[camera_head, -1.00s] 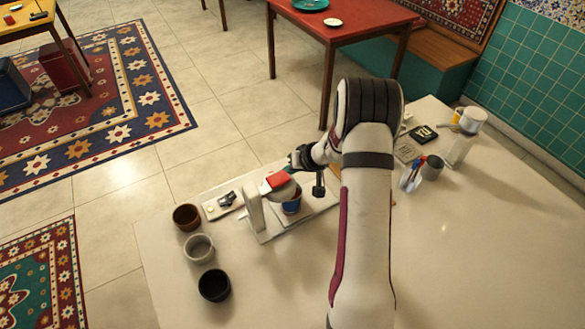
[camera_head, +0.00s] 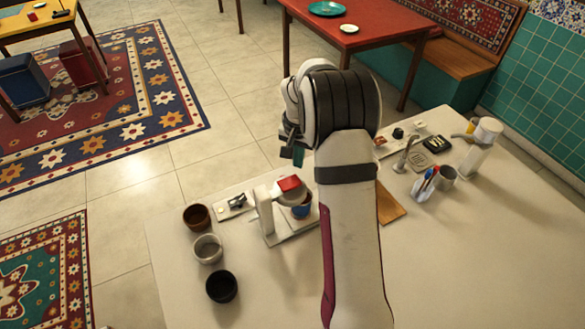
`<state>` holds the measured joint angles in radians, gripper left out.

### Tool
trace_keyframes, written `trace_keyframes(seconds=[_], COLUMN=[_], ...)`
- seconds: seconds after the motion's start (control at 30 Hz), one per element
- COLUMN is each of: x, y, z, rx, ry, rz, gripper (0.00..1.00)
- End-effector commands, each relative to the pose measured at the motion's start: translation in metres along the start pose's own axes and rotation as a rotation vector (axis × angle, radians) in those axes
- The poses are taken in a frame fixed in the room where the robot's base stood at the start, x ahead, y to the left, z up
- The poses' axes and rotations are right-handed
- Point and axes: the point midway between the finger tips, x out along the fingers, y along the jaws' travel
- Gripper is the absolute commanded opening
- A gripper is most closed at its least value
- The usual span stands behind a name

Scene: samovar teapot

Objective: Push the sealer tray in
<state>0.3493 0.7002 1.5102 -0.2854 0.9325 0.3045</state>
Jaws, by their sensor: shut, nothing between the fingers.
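The sealer (camera_head: 267,212) is a white machine with a red-topped head, standing on the counter just left of my arm. A blue cup (camera_head: 301,211) sits under its head at the right side. The tray is small here and partly hidden by the head and the cup, so I cannot tell how far in it is. My gripper (camera_head: 294,158) is shut and empty. In the picture it appears above the sealer, apart from it, and its fingers are partly hidden by my wrist.
Brown (camera_head: 197,217), grey (camera_head: 208,249) and black (camera_head: 222,287) cups stand left of the sealer. A wooden board (camera_head: 391,206) lies right of my arm. A pen holder (camera_head: 425,188) and a white dispenser (camera_head: 479,148) stand farther right. The front right counter is clear.

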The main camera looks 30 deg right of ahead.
Motion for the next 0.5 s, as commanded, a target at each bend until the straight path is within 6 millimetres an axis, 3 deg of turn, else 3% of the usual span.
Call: trace_keyframes(seconds=[0.1,0.27,0.5], x=[-0.011,-0.015,0.026], y=[-0.026,-0.038,-0.032], z=[-0.015,-0.024,-0.033], rx=[0.128,0.209,0.212], ry=[0.134,0.215,0.214], rz=[0.075,0.094,0.096], gripper=[0.00,0.00,0.00])
